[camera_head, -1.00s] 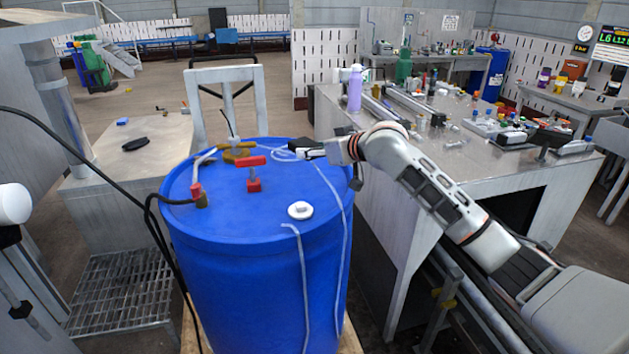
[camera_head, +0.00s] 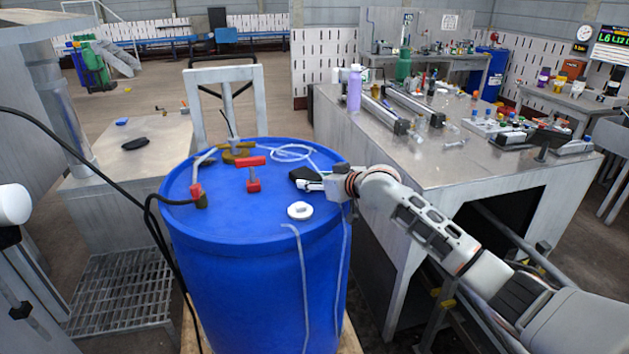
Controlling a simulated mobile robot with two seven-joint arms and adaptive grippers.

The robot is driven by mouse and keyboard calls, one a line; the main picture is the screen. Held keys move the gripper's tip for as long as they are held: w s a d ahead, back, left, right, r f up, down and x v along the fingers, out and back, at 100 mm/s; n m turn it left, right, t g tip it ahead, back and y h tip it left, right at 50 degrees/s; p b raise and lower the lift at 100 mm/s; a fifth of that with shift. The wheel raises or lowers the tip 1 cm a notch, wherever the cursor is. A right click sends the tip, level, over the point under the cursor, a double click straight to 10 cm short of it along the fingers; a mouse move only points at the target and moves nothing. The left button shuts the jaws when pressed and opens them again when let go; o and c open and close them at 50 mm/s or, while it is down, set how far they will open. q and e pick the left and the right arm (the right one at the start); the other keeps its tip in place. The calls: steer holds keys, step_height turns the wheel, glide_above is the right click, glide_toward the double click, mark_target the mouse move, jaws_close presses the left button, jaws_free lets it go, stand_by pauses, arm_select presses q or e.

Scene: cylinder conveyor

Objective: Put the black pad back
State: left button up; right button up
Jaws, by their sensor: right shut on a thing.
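My right gripper (camera_head: 312,185) is above the right part of the blue drum's top. It is shut on a small black thing, which looks like the black pad (camera_head: 301,173). The gripper partly hides the pad, and I cannot tell whether the pad touches the drum lid. My left gripper is not in view.
The blue drum (camera_head: 250,280) carries a red-handled valve (camera_head: 252,176), a white cap (camera_head: 300,210) and clear tubing. A dark flat object (camera_head: 135,143) lies on the left table (camera_head: 90,180). A metal workbench (camera_head: 420,165) with a purple bottle (camera_head: 354,90) stands right.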

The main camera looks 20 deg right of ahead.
steer(key=shift+f, duration=0.1)
steer(key=o, duration=0.9)
steer(key=shift+s+r, duration=0.1)
steer(key=shift+r, duration=0.1)
steer(key=v, duration=1)
steer(key=shift+s+d+r, duration=0.1)
steer(key=shift+s+d, duration=0.15)
steer(key=shift+s, duration=0.05)
steer(key=shift+s+d+r, duration=0.15)
steer(key=shift+s+r, duration=0.05)
steer(key=shift+s, duration=0.25)
